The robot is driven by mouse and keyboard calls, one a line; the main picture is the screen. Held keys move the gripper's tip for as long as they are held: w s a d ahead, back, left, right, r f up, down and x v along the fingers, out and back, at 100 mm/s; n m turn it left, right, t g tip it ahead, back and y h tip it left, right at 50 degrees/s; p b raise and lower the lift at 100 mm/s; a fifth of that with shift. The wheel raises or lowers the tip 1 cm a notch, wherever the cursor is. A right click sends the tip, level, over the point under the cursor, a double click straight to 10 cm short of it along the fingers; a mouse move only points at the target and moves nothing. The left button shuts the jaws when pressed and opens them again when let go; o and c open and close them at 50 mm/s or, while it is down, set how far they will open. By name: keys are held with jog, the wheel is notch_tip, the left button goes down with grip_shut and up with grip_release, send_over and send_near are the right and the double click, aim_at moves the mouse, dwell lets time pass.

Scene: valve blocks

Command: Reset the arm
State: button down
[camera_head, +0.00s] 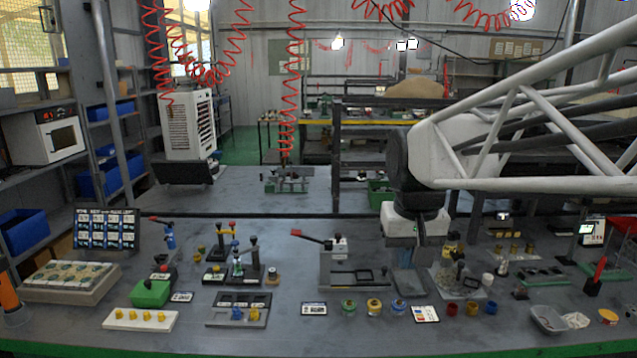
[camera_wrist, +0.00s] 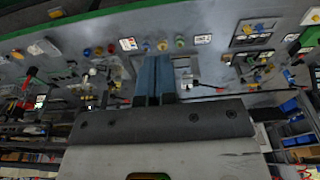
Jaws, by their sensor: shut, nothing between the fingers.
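My arm reaches in from the right in the head view, with its wrist above the right-centre of the grey bench (camera_head: 290,345). My gripper (camera_head: 410,270) points down over the bench. In the wrist view its two blue-grey fingers (camera_wrist: 154,62) lie side by side, shut with nothing between them. It stands just right of a grey fixture with a red-handled lever (camera_head: 312,237) and left of a round metal fixture (camera_head: 455,278). I cannot tell the exact height of the fingertips above the bench.
Jars with coloured rings (camera_head: 373,307) stand in front of my gripper. A clear tray (camera_head: 548,320) is at right. The bench's front strip is mostly clear.

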jog(key=s+d+f, duration=0.1)
jog(key=s+f, duration=0.3)
jog(key=s, duration=0.4)
jog(key=s+d+f+t, duration=0.1)
jog(key=s+d+f, duration=0.1)
jog(key=s+f, duration=0.3)
jog(key=s, duration=0.3)
jog(key=shift+s+d+m, duration=0.15)
jog(key=shift+d+m, duration=0.15)
